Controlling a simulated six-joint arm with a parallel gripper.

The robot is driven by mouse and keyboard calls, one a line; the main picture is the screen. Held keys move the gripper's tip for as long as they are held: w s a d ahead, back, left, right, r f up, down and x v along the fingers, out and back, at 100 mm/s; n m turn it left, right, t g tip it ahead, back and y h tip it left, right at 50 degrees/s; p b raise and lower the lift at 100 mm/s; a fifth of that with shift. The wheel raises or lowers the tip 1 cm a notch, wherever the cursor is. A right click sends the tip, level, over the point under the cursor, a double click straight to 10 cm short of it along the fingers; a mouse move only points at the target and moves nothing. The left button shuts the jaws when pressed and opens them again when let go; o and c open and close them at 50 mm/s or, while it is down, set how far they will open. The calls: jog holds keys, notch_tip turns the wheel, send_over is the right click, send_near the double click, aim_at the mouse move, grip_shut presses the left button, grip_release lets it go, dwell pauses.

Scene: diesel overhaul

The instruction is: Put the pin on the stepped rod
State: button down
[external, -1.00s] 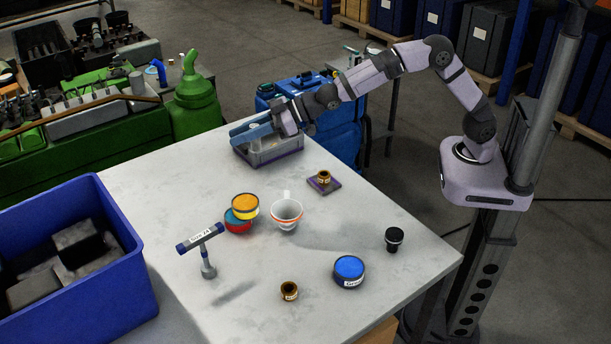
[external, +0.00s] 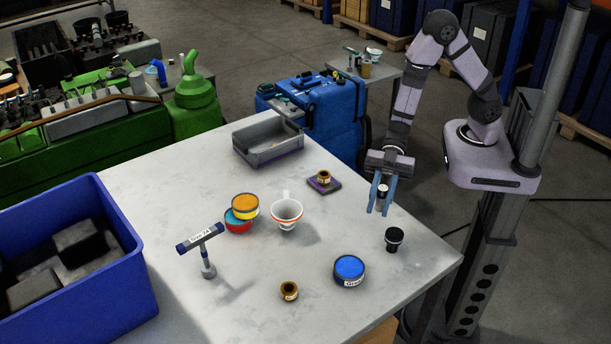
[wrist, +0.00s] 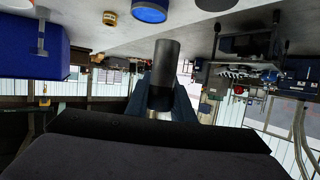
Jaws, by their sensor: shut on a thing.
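My gripper (external: 381,207) is shut on a short dark cylinder, which I take as the pin (external: 382,190). It hangs in the air above the table's right side. In the wrist view the pin (wrist: 165,75) sticks out from between my fingers (wrist: 162,108), with a paler band near its gripped end. A grey upright rod with changing widths (external: 206,258) stands at the table's front left.
A blue tin (external: 349,270), black part (external: 394,239) and loose brass bush (external: 289,291) are nearer. A blue crate (external: 120,265) stands left.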

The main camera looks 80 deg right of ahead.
notch_tip(320, 180, up, 3)
jog(key=n+g, duration=0.2)
send_over(393, 241)
jog(key=a+r, duration=0.1)
notch_tip(393, 241, down, 10)
jog(key=shift+s+p, duration=0.15)
jog(key=shift+p, duration=0.15)
dwell(0.6)
jog(key=shift+f, duration=0.1)
jog(key=c, duration=1.5)
grip_release()
jog(key=shift+c, duration=0.2)
